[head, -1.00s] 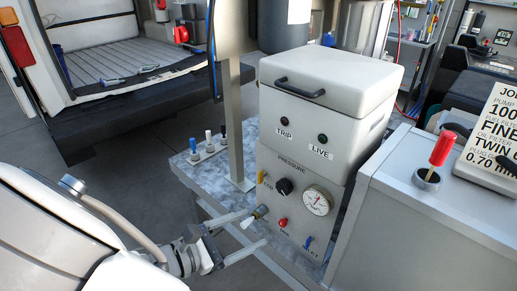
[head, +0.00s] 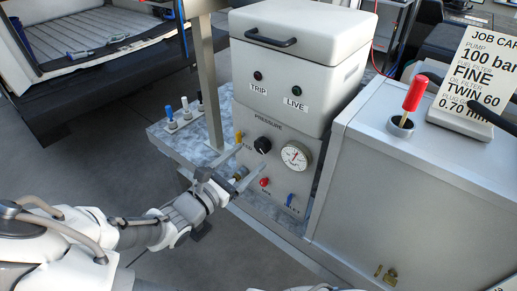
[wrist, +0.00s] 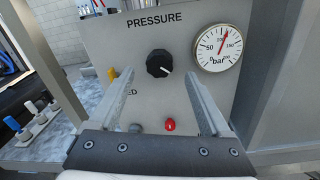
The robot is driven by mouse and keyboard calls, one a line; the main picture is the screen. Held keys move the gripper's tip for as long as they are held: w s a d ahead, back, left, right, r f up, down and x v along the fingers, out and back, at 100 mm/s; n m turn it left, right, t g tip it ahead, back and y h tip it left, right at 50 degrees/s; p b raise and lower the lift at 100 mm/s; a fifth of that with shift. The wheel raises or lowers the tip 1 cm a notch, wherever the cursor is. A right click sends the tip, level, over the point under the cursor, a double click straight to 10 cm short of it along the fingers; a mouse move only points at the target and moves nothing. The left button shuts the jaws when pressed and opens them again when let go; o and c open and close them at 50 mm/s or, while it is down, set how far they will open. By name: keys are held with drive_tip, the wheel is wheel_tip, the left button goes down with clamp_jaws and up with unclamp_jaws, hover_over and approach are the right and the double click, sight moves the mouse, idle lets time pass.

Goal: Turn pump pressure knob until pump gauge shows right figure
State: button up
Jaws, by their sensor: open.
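The black pressure knob (head: 262,145) is on the grey pump panel, under the word PRESSURE. In the wrist view the knob (wrist: 160,63) has a white mark pointing to the lower right. The round white pump gauge (head: 296,155) is right of it. In the wrist view the gauge (wrist: 217,48) reads in bar, its red needle pointing up and right, close to the 100 figure; the exact reading is unclear. My gripper (wrist: 159,74) is open and empty, its fingers left and right of the knob in the picture. I cannot tell whether they reach its depth.
The job card (head: 476,75) reads PUMP 100 bar. A yellow lever (head: 239,136), a red knob (head: 264,182) and a blue lever (head: 290,199) surround the knob on the panel. A metal post (head: 209,90) stands left of the pump, and a grey cabinet (head: 400,190) right.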

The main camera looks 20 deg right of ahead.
sight(260, 147)
drive_tip(key=shift+x, duration=2.65)
clamp_jaws()
